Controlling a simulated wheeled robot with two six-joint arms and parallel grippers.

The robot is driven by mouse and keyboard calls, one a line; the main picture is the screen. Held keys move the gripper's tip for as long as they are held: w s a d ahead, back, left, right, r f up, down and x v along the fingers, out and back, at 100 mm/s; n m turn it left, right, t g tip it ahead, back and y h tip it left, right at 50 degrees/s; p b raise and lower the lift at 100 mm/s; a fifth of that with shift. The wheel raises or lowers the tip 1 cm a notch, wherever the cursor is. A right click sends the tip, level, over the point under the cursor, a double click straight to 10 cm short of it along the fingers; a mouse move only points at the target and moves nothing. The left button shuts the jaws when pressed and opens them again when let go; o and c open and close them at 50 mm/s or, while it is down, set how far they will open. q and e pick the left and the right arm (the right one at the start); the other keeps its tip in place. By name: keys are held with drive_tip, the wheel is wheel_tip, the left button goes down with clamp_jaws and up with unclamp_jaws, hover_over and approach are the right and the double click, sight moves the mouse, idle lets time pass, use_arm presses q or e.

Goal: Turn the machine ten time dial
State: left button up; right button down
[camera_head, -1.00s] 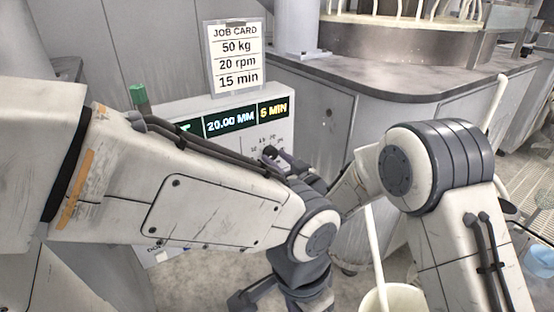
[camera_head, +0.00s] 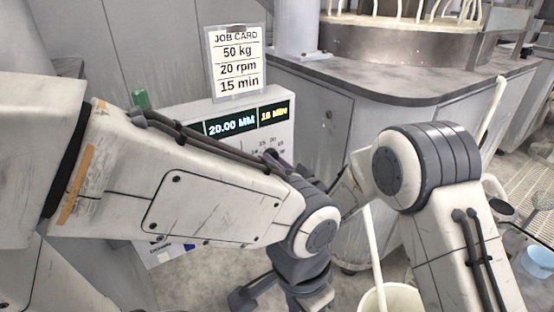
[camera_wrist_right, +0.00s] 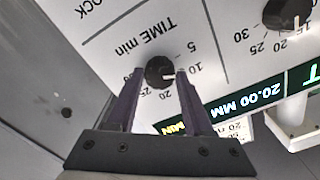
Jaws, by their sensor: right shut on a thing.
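The time dial (camera_wrist_right: 158,71) is a small black knob with a white pointer, beside the words TIME min in the right wrist view. My right gripper (camera_wrist_right: 160,75) is shut on it, one finger on each side. The pointer is on the side of the 10, towards a finger that hides part of the scale. In the head view the right gripper (camera_head: 274,160) is at the machine panel (camera_head: 285,135), mostly hidden behind my left arm. The time display (camera_head: 273,112) seems to read 15 or 16 MIN, blurred. My left gripper (camera_head: 285,297) hangs low, its jaws unclear.
The job card (camera_head: 236,62) above the panel reads 50 kg, 20 rpm, 15 min. A second black dial (camera_wrist_right: 288,12) is near the time dial. A green button (camera_head: 140,99) stands on the machine. A pale bucket (camera_head: 393,298) is on the floor at lower right.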

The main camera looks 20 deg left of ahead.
drive_tip(key=shift+m+p, duration=1.5)
drive_tip(key=shift+m, duration=3.1)
drive_tip(key=shift+c, duration=1.5)
unclamp_jaws()
drive_tip(key=v, duration=1)
drive_tip(key=shift+s, duration=0.2)
drive_tip(key=shift+d, duration=0.1)
